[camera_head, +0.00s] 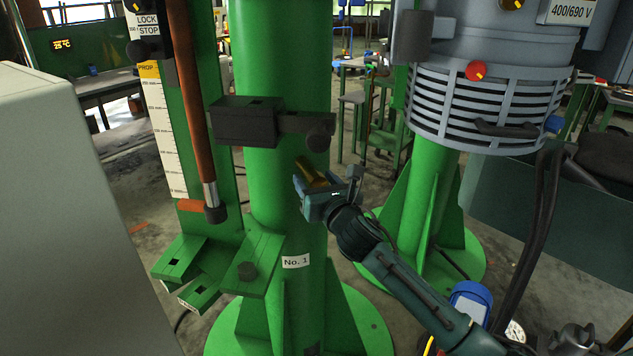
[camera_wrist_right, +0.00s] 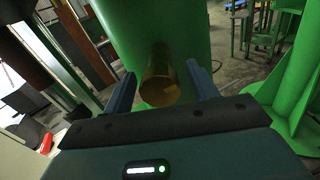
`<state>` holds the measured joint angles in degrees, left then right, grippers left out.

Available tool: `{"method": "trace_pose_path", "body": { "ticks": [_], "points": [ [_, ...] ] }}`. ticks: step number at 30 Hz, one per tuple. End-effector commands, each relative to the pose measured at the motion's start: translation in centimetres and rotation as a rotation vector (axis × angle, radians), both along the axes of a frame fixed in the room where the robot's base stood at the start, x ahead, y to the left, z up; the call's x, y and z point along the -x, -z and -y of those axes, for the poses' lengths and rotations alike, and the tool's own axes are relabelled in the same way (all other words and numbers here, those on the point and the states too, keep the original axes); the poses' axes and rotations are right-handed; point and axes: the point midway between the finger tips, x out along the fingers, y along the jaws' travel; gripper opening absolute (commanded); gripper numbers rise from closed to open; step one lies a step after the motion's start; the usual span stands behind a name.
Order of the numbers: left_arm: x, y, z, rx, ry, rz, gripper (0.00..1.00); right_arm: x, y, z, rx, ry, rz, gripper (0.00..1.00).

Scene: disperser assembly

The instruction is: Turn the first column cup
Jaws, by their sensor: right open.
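The first column is a thick green post (camera_head: 290,220) with a "No. 1" label. A brass-coloured cup (camera_head: 308,172) sticks out of its side below a dark clamp block. My right gripper (camera_head: 329,184) is at the cup, coming from the lower right. In the right wrist view the cup (camera_wrist_right: 160,80) stands between the two open fingers (camera_wrist_right: 160,88), with a gap on each side. The fingers do not appear to touch it. My left gripper is not in view.
The dark clamp block (camera_head: 248,121) with a knob sits just above the cup. A grey slotted motor housing (camera_head: 485,105) stands at the right on another green post. A pale cabinet (camera_head: 65,220) fills the left. Green base fins flare out below.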

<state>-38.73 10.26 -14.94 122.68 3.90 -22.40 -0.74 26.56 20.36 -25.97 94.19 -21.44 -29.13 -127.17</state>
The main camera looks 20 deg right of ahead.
Motion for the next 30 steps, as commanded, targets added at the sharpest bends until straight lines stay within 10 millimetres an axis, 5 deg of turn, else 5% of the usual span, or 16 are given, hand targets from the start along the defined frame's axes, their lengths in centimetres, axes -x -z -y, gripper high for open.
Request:
{"method": "trace_pose_path", "body": {
  "ticks": [17,30],
  "points": [
    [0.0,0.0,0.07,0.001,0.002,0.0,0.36,0.05,0.01,0.0,0.0,0.0,0.0,0.15],
    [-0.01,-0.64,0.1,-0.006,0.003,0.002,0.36,0.05,-0.1,-0.01,-0.095,-0.001,-0.009,0.14]
  ]
}}
